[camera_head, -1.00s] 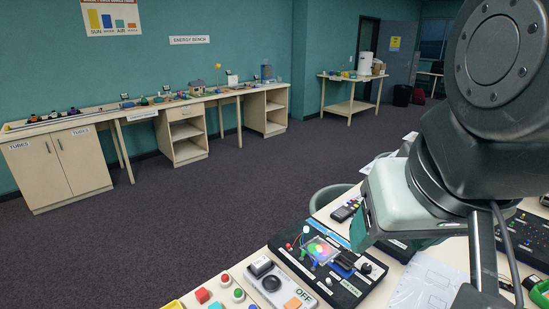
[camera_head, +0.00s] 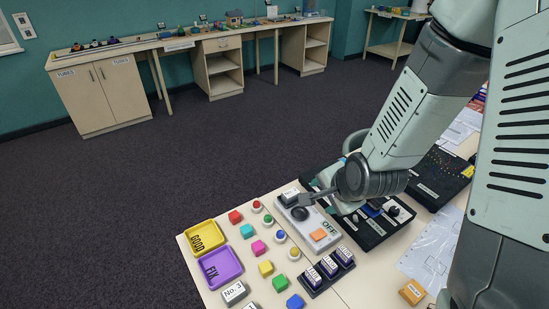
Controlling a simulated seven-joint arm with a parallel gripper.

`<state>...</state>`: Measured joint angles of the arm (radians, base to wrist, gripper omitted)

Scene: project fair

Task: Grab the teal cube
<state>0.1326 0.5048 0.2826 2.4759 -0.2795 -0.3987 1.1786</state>
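The wrist hides part of the hand, so whether the fingers are apart is unclear. I see nothing held.
A yellow tray (camera_head: 190,232) and a purple tray (camera_head: 209,282) lie left of the cubes. Round buttons (camera_head: 281,235) stand right of them. A switch box (camera_head: 322,229) marked OFF, labelled blocks (camera_head: 329,267) and a black circuit board (camera_head: 390,222) fill the right.

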